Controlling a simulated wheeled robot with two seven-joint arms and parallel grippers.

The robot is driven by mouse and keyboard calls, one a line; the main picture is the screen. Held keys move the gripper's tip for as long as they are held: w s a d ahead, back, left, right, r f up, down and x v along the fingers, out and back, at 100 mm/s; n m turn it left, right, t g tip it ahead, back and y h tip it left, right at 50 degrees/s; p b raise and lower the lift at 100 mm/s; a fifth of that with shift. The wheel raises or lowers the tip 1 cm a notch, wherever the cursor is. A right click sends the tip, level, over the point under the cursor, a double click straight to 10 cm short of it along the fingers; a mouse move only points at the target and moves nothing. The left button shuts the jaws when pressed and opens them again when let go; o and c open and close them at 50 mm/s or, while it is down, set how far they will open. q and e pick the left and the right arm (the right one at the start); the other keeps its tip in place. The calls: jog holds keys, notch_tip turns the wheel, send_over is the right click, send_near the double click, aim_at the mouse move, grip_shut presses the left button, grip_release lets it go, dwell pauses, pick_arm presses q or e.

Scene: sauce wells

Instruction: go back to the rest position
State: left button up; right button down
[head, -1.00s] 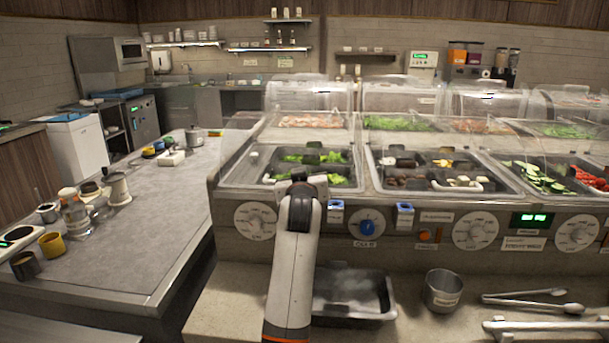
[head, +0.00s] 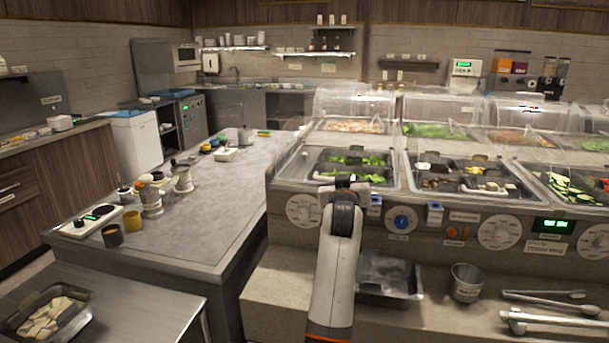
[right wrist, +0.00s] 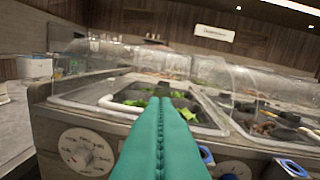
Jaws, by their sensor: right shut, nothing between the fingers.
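My right arm comes up from the bottom middle of the head view. Its gripper (head: 345,183) is in front of the salad bar's near edge, by the pan of green leaves (head: 350,160); the fingers are mostly hidden behind the wrist there. In the right wrist view the two teal fingers (right wrist: 160,102) lie together, shut and empty, pointing towards the leaf pan. My left gripper is not in view.
The salad bar (head: 465,215) with dials and clear covers fills the right. Below it are an empty dark pan (head: 388,278), a metal cup (head: 466,282) and tongs (head: 545,318). A grey counter (head: 190,220) with jars is left. A tray of pale slices (head: 50,315) sits lower left.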

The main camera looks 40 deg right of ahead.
jog(key=s+a+f+n+g+y, duration=0.1)
jog(key=s+a+f+n+y, duration=0.3)
jog(key=a+f, duration=0.55)
jog(key=s+a+f+n+g+y, duration=0.15)
jog(key=s+a+f+y, duration=0.4)
jog(key=f, duration=0.75)
jog(key=s+a+f+n+g+y, duration=0.25)
jog(key=s+a+f, duration=0.35)
jog(key=s+a, duration=0.45)
jog(key=s+a+f+n+g+y, duration=0.1)
jog(key=s+a+f+g, duration=0.5)
jog(key=s, duration=0.7)
notch_tip(320, 180, down, 25)
jog(key=s+a+t, duration=0.1)
jog(key=s+d+f+g+p, duration=0.1)
jog(key=s+d+f, duration=0.1)
jog(key=s+f, duration=1.3)
jog(key=shift+s+d+n, duration=0.3)
jog(key=shift+s, duration=0.35)
